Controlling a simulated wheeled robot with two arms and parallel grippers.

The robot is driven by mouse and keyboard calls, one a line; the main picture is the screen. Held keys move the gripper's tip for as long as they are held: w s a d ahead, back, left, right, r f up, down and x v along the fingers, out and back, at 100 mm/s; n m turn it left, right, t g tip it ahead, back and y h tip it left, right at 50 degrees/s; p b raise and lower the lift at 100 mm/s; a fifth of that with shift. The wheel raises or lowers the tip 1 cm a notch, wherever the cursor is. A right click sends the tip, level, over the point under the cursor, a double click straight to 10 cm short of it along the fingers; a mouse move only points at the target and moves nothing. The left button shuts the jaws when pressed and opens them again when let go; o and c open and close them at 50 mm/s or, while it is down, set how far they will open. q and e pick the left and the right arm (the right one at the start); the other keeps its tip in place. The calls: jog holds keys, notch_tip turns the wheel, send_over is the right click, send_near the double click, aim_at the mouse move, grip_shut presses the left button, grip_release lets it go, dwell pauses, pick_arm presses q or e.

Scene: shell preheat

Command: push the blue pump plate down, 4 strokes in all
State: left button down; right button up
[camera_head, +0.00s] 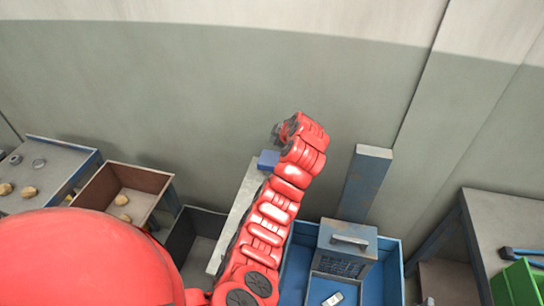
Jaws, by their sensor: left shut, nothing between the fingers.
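The blue pump plate (267,160) is a small blue block at the upper end of a pale grey post (233,215). It shows just left of my red left arm, which hides part of it and of the post. My left gripper (276,131) is a small dark shape at the arm's far end, just above the plate in the picture. It is shut and empty. I cannot tell whether it touches the plate. My right gripper is not in view.
A blue tray (376,291) right of my arm holds a grey-blue box with a handle (348,245). A blue-grey post (365,182) stands behind it. A brown bin (155,180) and grey table (60,160) are left; a green bin (520,285) is right.

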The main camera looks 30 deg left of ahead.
aim_at(270, 154)
pick_arm(q)
notch_tip(270, 154, down, 2)
jog(key=shift+f+p, duration=0.2)
jog(key=shift+p, duration=0.3)
notch_tip(270, 154, down, 3)
jog(key=shift+r+b, duration=0.15)
jog(key=shift+b, duration=1.05)
jog(key=shift+f+b, duration=0.4)
jog(key=shift+b, duration=0.05)
jog(key=shift+r, duration=0.1)
jog(key=shift+f+b, duration=0.5)
jog(key=shift+b, duration=0.55)
